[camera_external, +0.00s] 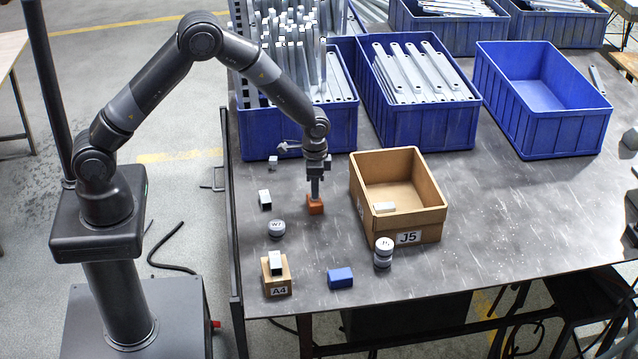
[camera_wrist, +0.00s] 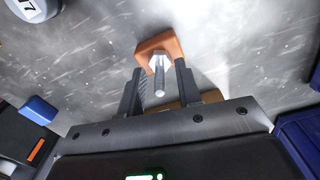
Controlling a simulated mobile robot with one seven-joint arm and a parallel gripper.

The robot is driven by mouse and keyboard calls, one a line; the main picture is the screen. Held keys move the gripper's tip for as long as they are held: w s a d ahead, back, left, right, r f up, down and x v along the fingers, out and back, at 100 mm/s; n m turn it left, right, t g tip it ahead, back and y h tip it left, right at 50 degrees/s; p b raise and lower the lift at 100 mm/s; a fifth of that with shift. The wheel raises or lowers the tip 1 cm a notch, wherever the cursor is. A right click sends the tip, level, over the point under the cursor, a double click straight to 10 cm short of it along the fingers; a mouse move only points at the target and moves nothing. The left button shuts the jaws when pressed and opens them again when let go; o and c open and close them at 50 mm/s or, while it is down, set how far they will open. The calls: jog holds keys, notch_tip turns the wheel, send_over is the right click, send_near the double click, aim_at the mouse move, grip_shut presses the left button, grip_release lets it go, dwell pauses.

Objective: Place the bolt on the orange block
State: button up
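The orange block (camera_external: 315,205) lies on the grey table, left of the cardboard bin. In the wrist view the orange block (camera_wrist: 172,43) is just beyond my fingertips. The silver bolt (camera_wrist: 159,78) appears to stand head-down on it, its shank pointing toward the wrist camera. My gripper (camera_external: 315,194) points straight down, right over the block. In the wrist view my gripper (camera_wrist: 158,66) has its fingers on both sides of the bolt, with a visible gap on each side. In the external view the bolt cannot be made out behind my fingers.
The cardboard bin (camera_external: 422,216) labelled J5 stands right of the block. Small weights (camera_external: 276,228), metal pieces (camera_external: 265,199), a blue block (camera_external: 340,278) and the A4 box (camera_external: 283,282) lie around. Blue crates (camera_external: 420,128) line the back.

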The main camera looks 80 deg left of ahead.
notch_tip(320, 180, up, 12)
jog(key=shift+f, duration=0.25)
jog(key=s+d+r+t, duration=0.1)
jog(key=s+d+r, duration=0.1)
jog(key=s+r, duration=0.6)
jog(key=s+d+r+t, duration=0.2)
jog(key=s+r, duration=0.5)
jog(key=r, duration=0.3)
jog(key=s+d+r+t, duration=0.1)
jog(key=s+r, duration=0.1)
jog(key=s, duration=0.7)
jog(key=s+d+r+n+t, duration=0.1)
jog(key=s+r, duration=0.1)
jog(key=s, duration=0.8)
jog(key=shift+d+t, duration=0.25)
jog(key=shift+t, duration=0.05)
